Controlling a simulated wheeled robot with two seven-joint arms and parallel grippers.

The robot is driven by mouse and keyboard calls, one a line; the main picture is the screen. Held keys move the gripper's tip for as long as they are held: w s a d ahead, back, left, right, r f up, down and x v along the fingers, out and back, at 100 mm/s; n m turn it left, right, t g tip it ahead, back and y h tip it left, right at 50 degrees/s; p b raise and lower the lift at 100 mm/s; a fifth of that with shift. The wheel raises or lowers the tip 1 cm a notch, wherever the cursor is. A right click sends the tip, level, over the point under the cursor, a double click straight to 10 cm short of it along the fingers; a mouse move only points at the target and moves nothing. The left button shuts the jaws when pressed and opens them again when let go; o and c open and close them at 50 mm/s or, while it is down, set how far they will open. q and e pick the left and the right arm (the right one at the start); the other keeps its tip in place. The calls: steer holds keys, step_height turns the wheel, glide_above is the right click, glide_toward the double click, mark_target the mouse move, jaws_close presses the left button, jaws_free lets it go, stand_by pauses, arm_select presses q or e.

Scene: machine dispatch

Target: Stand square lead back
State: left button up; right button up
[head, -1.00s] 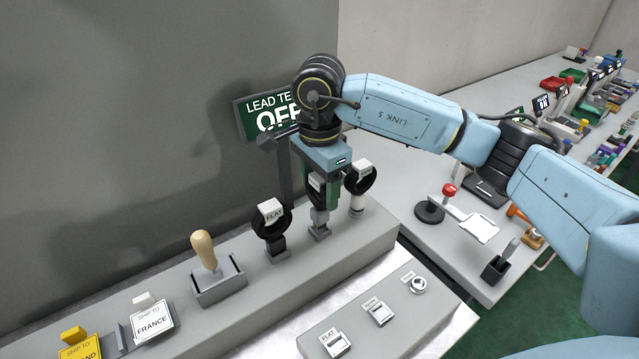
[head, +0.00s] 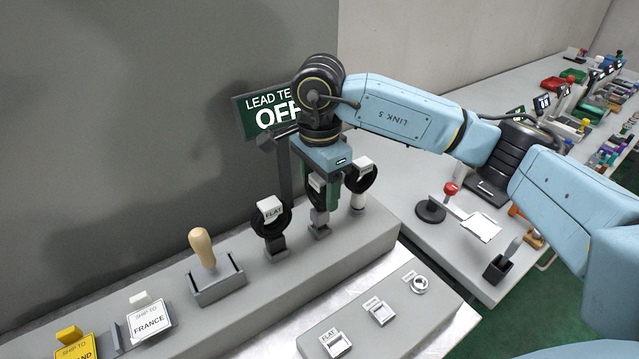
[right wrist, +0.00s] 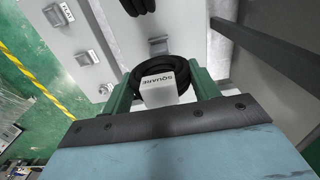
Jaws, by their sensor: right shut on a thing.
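The square lead (head: 319,218) has a black coiled cable and a white tag; the tag reads SQUARE in the right wrist view (right wrist: 158,90). It stands upright between the flat lead (head: 270,212) and a third lead (head: 359,178) on the grey ledge (head: 378,232). Its lower end is at its holder on the ledge; whether it is fully seated I cannot tell. My right gripper (head: 325,193) points down from above, its green fingers shut on the square lead. The fingers hide part of the coil. My left gripper is not in view.
A lead tester sign (head: 268,115) reading OFF stands behind the ledge, close to my right wrist. A panel with labelled sockets (head: 380,314) lies in front. A side bench (head: 440,248) is at the right.

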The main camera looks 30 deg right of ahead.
steer(key=shift+f+b, duration=0.5)
steer(key=shift+f, duration=0.1)
steer(key=o, duration=1.5)
steer(key=shift+r, duration=0.1)
steer(key=shift+r+p, duration=1.55)
steer(key=shift+r, duration=1.4)
steer(key=shift+f, duration=0.1)
